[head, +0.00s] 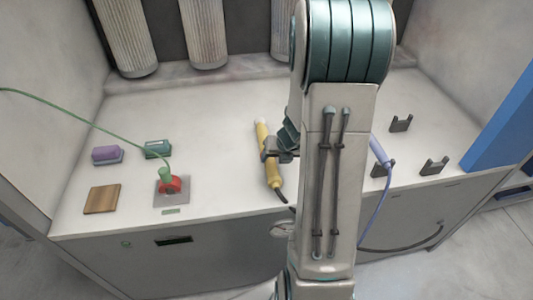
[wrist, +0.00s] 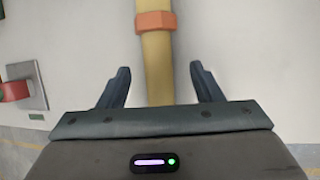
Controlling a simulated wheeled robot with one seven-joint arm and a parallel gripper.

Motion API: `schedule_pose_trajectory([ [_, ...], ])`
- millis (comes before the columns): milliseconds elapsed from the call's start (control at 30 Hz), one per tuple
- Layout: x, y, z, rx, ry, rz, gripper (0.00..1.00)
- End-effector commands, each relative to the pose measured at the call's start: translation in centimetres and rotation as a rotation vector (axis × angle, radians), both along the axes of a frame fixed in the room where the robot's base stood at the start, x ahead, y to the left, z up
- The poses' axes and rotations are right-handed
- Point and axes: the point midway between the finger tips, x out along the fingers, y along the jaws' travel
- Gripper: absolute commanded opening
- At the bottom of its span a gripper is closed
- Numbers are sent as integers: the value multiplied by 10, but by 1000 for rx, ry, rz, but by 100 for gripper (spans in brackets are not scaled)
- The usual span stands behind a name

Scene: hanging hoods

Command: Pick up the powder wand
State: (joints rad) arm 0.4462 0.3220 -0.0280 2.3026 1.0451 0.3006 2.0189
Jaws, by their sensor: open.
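A long yellow wand (head: 274,175) with a pale tip and an orange band lies on the pale bench, left of my arm. It is the likely powder wand; no label is readable. A dark cable leaves its near end. My gripper (head: 279,148) is at the middle of the wand, partly hidden by my arm. In the wrist view, the yellow wand (wrist: 156,70) runs between the two dark fingers of my gripper (wrist: 160,82), with a gap on each side. The fingers are open, and the wand's lower part is hidden by the gripper body.
A lavender wand (head: 379,150) with a blue cable is right of my arm, near several dark brackets (head: 434,166). Left are a red-and-green fitting (head: 169,184), a wooden block (head: 102,199), a purple block (head: 107,154) and a green block (head: 158,149). Ribbed cylinders (head: 207,35) hang behind.

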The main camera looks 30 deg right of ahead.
Motion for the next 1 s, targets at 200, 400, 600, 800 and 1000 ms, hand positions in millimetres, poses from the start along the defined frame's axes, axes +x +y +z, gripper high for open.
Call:
schedule_pose_trajectory([
  [200, 12, 6, -33, 3, 3, -1, 59],
  [400, 20, 6, -46, -1, -1, 2, 59],
  [600, 20, 6, -45, -2, -1, 1, 59],
  [800, 20, 6, -45, -2, -1, 1, 9],
  [1000, 21, 6, -44, -3, -3, 2, 7],
])
